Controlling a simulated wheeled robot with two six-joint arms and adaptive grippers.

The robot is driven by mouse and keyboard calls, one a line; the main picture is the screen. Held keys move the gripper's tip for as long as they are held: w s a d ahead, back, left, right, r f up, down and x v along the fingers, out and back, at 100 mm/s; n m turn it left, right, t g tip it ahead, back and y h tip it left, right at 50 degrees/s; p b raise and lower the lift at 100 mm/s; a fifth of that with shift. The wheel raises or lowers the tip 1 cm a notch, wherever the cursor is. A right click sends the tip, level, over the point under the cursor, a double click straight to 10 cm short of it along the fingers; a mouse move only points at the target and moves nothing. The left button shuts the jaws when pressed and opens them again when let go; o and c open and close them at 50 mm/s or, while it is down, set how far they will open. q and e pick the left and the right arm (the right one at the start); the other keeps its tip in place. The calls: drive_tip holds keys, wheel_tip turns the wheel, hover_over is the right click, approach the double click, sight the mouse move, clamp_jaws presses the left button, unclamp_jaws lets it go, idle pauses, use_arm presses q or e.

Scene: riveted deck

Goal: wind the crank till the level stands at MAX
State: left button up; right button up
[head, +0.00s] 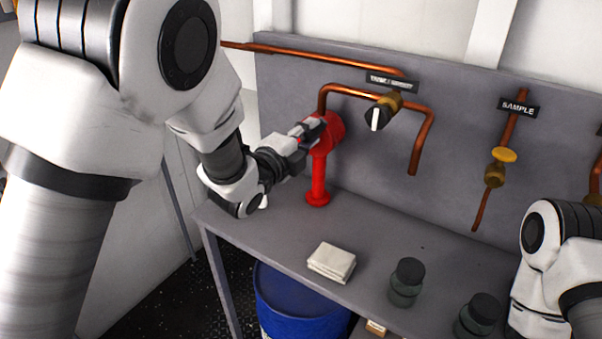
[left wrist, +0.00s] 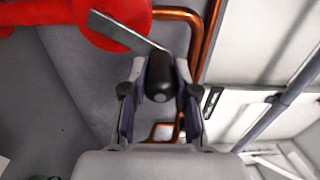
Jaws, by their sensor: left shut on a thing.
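The red pump body (head: 319,160) stands on the grey bench, with a round head on a post. Its crank shows in the left wrist view as a flat metal arm (left wrist: 125,29) running from the red head (left wrist: 115,22) to a black handle (left wrist: 161,80). My left gripper (head: 308,133) reaches the head from the left. In the left wrist view its fingers (left wrist: 160,88) are shut on the black handle. In the head view the handle is mostly hidden by the gripper. I see no level gauge or MAX mark. My right arm shows at the right edge; its gripper is out of view.
Copper pipes, a black-and-white selector knob (head: 377,118) and a yellow-topped SAMPLE valve (head: 503,155) are on the back panel. A folded cloth (head: 331,262) and two dark-lidded jars (head: 406,282) are on the bench (head: 262,228). A blue drum (head: 297,302) stands below.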

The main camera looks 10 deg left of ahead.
use_arm(q)
drive_tip(key=shift+s+d+f, duration=0.3)
drive_tip(key=shift+d+f, duration=0.3)
drive_tip(key=shift+d, duration=0.3)
drive_tip(key=shift+f+b, duration=0.2)
drive_tip(key=shift+b, duration=0.15)
wheel_tip(320, 180, down, 9)
drive_tip(key=b, duration=0.8)
drive_tip(key=shift+s+d, duration=0.15)
drive_tip(key=shift+d, duration=0.3)
drive_tip(key=f+b, duration=0.1)
drive_tip(key=a+f+b, duration=0.1)
drive_tip(key=b, duration=0.1)
drive_tip(key=shift+f, duration=0.25)
drive_tip(key=shift+a+f+b, duration=0.2)
drive_tip(key=shift+a+b, duration=0.05)
drive_tip(key=shift+b, duration=0.05)
drive_tip(key=shift+c, duration=0.4)
drive_tip(key=shift+a+r, duration=0.15)
clamp_jaws()
drive_tip(key=w+a, duration=0.2)
drive_tip(key=a, duration=0.4)
drive_tip(key=shift+w+a+r, duration=0.25)
drive_tip(key=shift+a+r, duration=0.1)
drive_tip(key=shift+r, duration=0.05)
use_arm(e)
wheel_tip(320, 180, down, 13)
drive_tip(key=shift+s, duration=0.2)
